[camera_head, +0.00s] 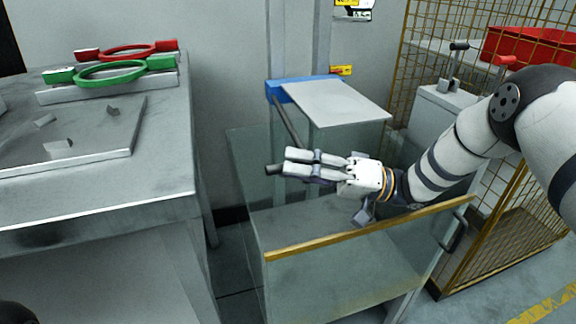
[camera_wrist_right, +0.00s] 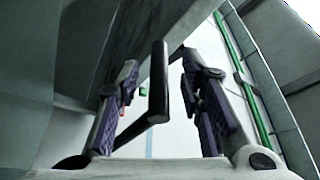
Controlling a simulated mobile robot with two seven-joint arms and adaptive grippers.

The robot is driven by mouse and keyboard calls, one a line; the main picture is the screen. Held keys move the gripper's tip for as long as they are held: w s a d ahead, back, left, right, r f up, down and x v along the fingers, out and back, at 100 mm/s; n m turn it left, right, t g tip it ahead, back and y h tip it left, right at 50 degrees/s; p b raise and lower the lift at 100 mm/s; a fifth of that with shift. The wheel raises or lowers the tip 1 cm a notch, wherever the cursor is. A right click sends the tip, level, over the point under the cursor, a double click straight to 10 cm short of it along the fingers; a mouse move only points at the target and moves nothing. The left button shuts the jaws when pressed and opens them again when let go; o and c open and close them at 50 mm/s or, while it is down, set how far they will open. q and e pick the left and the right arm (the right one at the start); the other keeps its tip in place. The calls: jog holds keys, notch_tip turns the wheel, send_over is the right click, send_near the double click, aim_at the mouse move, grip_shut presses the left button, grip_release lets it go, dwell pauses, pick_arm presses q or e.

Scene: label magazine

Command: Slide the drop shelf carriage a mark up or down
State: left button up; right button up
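The drop shelf carriage shows in the head view as a blue block (camera_head: 287,88) with a flat grey shelf plate (camera_head: 336,102) on it, above a glass-sided enclosure. A dark bent handle (camera_head: 287,122) slopes down from the blue block, and its end pokes out left of my fingertips. My right gripper (camera_head: 290,164) reaches in from the right over the enclosure, at the handle's lower part. In the wrist view, the dark handle bar (camera_wrist_right: 158,82) stands between the two parted fingers of the right gripper (camera_wrist_right: 163,98), with gaps on both sides. My left gripper is out of view.
A yellow-edged glass panel (camera_head: 350,236) stands in front of and below my right arm. A grey bench (camera_head: 110,205) at left carries red (camera_head: 128,51) and green (camera_head: 110,71) ring-shaped parts. A yellow mesh cage (camera_head: 425,45) with a red bin (camera_head: 530,45) stands at right.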

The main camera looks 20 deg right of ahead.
jog(key=v, duration=1)
jog(key=shift+d, duration=0.15)
